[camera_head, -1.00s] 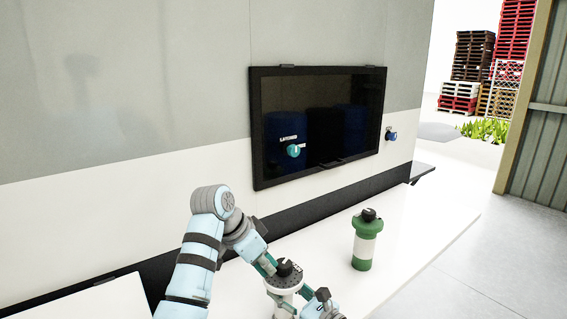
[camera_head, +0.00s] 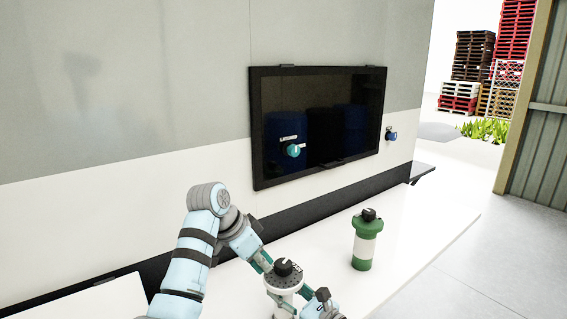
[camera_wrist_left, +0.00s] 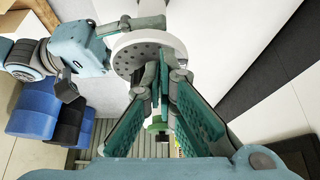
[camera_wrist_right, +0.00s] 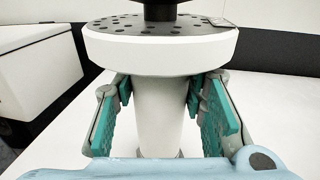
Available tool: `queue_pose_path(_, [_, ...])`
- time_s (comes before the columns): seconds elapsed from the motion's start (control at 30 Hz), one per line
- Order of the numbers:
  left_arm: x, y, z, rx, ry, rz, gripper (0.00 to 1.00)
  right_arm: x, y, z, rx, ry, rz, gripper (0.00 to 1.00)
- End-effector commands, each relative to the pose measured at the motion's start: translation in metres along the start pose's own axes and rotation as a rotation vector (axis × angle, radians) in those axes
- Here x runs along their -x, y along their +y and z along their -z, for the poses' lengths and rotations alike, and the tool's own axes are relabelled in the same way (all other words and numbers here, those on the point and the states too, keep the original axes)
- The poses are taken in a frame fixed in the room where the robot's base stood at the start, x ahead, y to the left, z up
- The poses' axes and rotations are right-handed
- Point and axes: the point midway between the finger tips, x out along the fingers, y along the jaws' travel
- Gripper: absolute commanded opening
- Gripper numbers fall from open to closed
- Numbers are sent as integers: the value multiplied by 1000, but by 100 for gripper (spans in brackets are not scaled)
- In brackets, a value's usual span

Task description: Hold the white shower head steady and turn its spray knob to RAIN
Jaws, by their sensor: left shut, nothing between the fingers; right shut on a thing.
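The white shower head (camera_head: 283,282) stands upright on the white surface at the bottom middle of the head view. It has a grey perforated face with a black spray knob (camera_head: 284,266) on top. Small lettering lies beside the knob, too small to read. My right gripper (camera_wrist_right: 158,105) is shut on the white handle (camera_wrist_right: 158,125), just under the wide head (camera_wrist_right: 160,52). My left gripper (camera_head: 266,262) is shut and empty just left of the knob. In the left wrist view its closed fingertips (camera_wrist_left: 158,78) are in front of the perforated disc (camera_wrist_left: 140,62); I cannot tell whether they touch it.
A green-and-white canister with a black top (camera_head: 366,240) stands to the right on the white surface (camera_head: 425,225). The surface between canister and wall is clear.

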Motion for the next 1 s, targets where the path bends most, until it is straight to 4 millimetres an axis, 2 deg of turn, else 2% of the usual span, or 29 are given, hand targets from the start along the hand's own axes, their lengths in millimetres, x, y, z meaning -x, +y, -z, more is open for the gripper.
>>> queue_pose_path(0.17, [9,-1,2,-1,1,1,0,0,0,0,0,1,0,6])
queue_pose_path(0.4, [44,-1,21,-1,1,2,0,0,0,0,0,1,0,6])
queue_pose_path(0.5, [53,-1,26,-1,0,1,0,0,0,0,0,1,0,6])
queue_pose_path(0.77, [54,0,26,0,0,0,0,0,0,0,0,1,0,6])
queue_pose_path(0.9, [60,19,33,-4,2,-1,0,0,0,0,0,1,0,6])
queue_pose_path(1.0, [59,22,32,1,0,0,0,0,0,0,0,1,0,6])
